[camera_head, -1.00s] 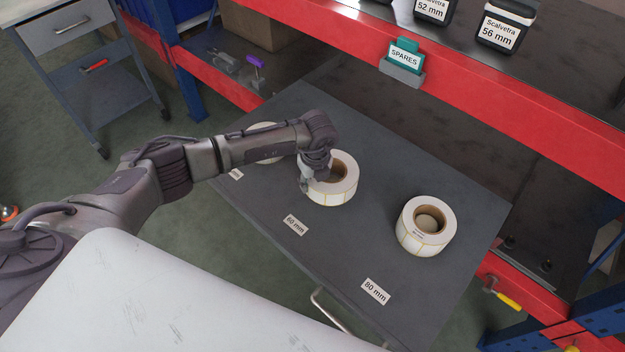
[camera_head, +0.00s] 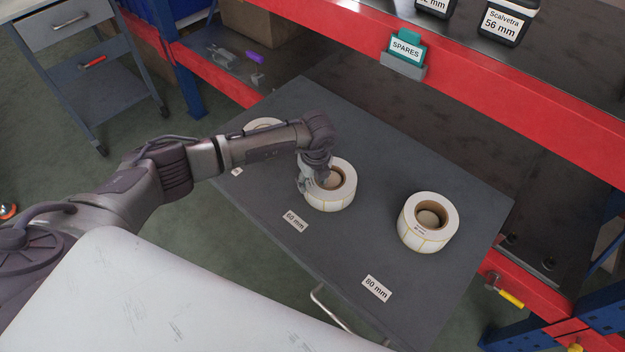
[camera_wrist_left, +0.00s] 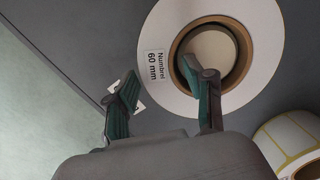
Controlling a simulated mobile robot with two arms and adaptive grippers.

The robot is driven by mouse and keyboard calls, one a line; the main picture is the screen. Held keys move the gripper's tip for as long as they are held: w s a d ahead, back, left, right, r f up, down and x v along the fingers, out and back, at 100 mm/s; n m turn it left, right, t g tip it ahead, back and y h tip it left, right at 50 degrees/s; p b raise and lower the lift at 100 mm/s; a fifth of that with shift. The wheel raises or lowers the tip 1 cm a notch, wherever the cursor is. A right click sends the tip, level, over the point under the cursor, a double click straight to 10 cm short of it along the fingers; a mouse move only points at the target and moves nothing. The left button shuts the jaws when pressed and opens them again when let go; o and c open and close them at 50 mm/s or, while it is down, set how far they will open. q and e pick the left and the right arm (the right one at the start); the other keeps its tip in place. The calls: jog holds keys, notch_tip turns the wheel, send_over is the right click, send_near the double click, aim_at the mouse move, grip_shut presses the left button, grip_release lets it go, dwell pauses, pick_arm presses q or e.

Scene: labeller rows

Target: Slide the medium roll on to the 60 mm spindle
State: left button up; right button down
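The medium roll (camera_head: 329,198) is a white label roll with a brown core, lying flat on the dark tray at the 60 mm place. In the left wrist view the roll (camera_wrist_left: 262,85) bears the label "Numbrel 60 mm". The pale round top of the 60 mm spindle (camera_wrist_left: 208,55) shows inside its core, so the roll is around the spindle. My left gripper (camera_head: 316,184) is at the roll's left wall; in the wrist view its fingers (camera_wrist_left: 160,82) are apart, one outside the rim, one over the core, seemingly not clamped. My right gripper is not in view.
Another roll (camera_head: 440,240) sits by the 80 mm tag (camera_head: 376,289). A smaller roll (camera_head: 264,124) is partly hidden behind my left arm. A red-edged shelf (camera_head: 465,90) with a SPARES holder (camera_head: 405,50) runs behind the tray (camera_head: 340,270).

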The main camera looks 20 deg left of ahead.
pick_arm(q)
jog(key=shift+o, duration=0.5)
jog(key=shift+f, duration=0.1)
notch_tip(320, 180, up, 12)
jog(key=d, duration=0.1)
jog(key=shift+s, duration=0.45)
